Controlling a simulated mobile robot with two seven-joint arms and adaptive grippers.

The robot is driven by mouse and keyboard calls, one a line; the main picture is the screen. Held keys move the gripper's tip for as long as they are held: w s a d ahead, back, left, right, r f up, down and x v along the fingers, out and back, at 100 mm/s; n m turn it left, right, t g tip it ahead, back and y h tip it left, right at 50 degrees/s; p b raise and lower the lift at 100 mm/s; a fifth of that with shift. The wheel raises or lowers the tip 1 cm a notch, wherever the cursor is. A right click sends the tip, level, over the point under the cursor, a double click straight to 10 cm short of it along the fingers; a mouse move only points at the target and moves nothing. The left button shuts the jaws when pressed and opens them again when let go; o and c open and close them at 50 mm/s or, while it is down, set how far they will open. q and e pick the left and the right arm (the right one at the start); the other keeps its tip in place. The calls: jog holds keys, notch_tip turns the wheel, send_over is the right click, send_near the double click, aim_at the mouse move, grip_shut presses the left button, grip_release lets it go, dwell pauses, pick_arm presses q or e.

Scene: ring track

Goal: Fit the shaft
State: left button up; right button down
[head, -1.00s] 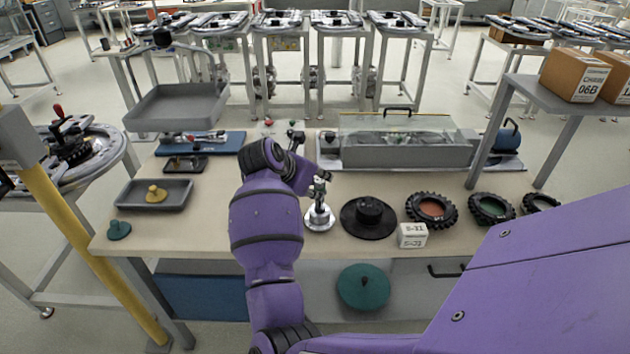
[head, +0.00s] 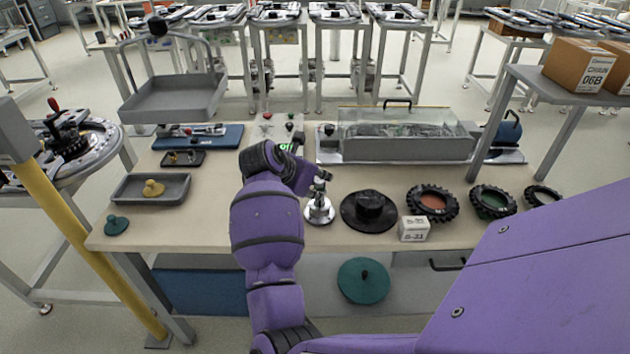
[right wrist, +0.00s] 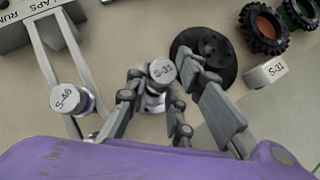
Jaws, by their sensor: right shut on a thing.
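A shaft with a round pale end marked S-31 (right wrist: 162,70) is between the fingers of my right gripper (right wrist: 158,92) in the right wrist view. The gripper is shut on it. In the head view my right gripper (head: 320,180) is over a shiny metal piece with a flared round base (head: 319,212), which stands on the table. I cannot tell whether the base belongs to the shaft. A second shaft, its end marked S-46 (right wrist: 70,98), stands beside a pale forked frame in the right wrist view. My left gripper is not in view.
A black disc with a raised hub (head: 369,211) lies just right of the gripper. A small white S-31 box (head: 414,229) and several black toothed rings (head: 432,203) are farther right. A grey tray (head: 152,188) is left. A long clear-covered machine (head: 405,140) stands behind.

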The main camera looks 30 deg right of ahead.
jog(key=shift+f, duration=0.25)
jog(key=c, duration=1.6)
grip_release()
jog(key=shift+o, duration=0.7)
jog(key=shift+a+f, duration=0.1)
jog(key=v, duration=0.7)
jog(key=shift+r, duration=0.2)
jog(key=shift+a, duration=0.15)
